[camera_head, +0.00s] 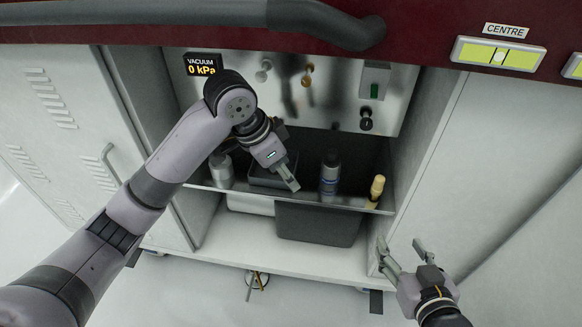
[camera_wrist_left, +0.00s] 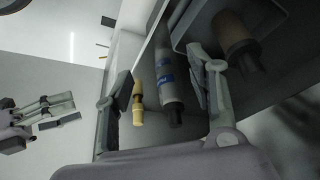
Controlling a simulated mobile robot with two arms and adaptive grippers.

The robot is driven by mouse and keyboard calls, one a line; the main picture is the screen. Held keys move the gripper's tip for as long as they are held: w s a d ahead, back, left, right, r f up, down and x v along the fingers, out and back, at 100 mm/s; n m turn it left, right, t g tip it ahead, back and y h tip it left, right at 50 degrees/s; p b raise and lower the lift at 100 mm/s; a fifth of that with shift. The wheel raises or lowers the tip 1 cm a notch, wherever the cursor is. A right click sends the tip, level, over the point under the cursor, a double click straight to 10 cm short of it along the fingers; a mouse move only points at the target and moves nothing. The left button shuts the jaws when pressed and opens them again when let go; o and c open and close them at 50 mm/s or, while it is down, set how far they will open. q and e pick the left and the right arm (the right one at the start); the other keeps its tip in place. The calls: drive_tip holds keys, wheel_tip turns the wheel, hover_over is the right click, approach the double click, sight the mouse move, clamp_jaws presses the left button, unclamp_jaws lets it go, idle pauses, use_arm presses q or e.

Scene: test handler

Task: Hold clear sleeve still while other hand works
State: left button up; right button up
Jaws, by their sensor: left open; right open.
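I cannot make out a clear sleeve in either view. My left gripper (camera_head: 290,183) reaches over the shelf in the cabinet, near a dark tray (camera_head: 268,181). In the left wrist view its fingers (camera_wrist_left: 160,70) are apart with nothing gripped; a grey bottle with a blue label (camera_wrist_left: 170,92) and a yellow-topped tool (camera_wrist_left: 138,102) show beyond them. The bottle (camera_head: 330,175) and the yellow tool (camera_head: 376,187) stand on the shelf in the head view. My right gripper (camera_head: 402,244) is open and empty, low at the right, in front of the cabinet.
A grey canister (camera_head: 221,168) stands on the shelf's left side. A dark bin (camera_head: 318,224) sits below the shelf. A metal panel (camera_head: 335,90) with knobs and a vacuum display reading 0 kPa (camera_head: 202,66) is behind. Cabinet walls bound both sides. A brown cylinder (camera_wrist_left: 236,32) shows in the wrist view.

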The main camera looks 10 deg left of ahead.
sight(329, 154)
use_arm(q)
drive_tip(key=w+d, duration=0.2)
drive_tip(key=d, duration=0.1)
drive_tip(key=w+d, duration=0.2)
drive_tip(key=d, duration=0.1)
drive_tip(key=w+d, duration=0.2)
drive_tip(key=shift+w+d+r, duration=0.1)
drive_tip(key=shift+w+d, duration=0.3)
drive_tip(key=x, duration=0.4)
drive_tip(key=shift+w+d, duration=0.25)
drive_tip(key=shift+d, duration=0.05)
drive_tip(key=shift+w+d+f, duration=0.1)
drive_tip(key=shift+d+f, duration=0.05)
drive_tip(key=shift+f, duration=0.35)
drive_tip(key=shift+c, duration=0.5)
drive_tip(key=c, duration=0.9)
drive_tip(key=o, duration=1)
